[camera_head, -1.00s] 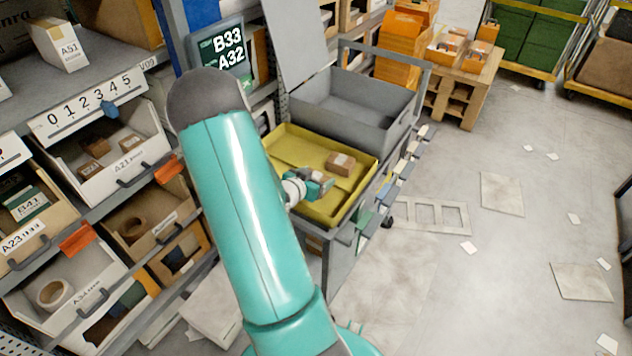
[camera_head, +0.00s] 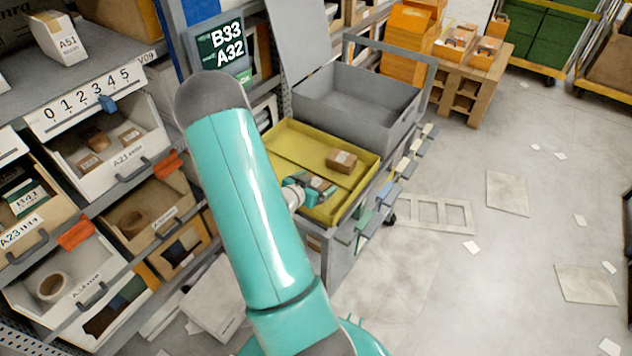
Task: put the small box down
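A small brown box (camera_head: 341,161) lies in the yellow tray (camera_head: 285,140) on a grey cart, toward the tray's right side. My gripper (camera_head: 322,189) is low over the near part of the tray, just to the near left of the box. A small gap shows between the box and the gripper. The fingers are small in this view and partly overlap, so I cannot tell whether they are open or shut. My teal arm hides the tray's near left part.
A grey bin (camera_head: 355,105) with a raised lid stands behind the tray. Colored tabs (camera_head: 382,193) line the cart's right side. Shelves with labelled bins (camera_head: 110,160) fill the left. Open floor (camera_head: 450,280) with scattered papers lies to the right.

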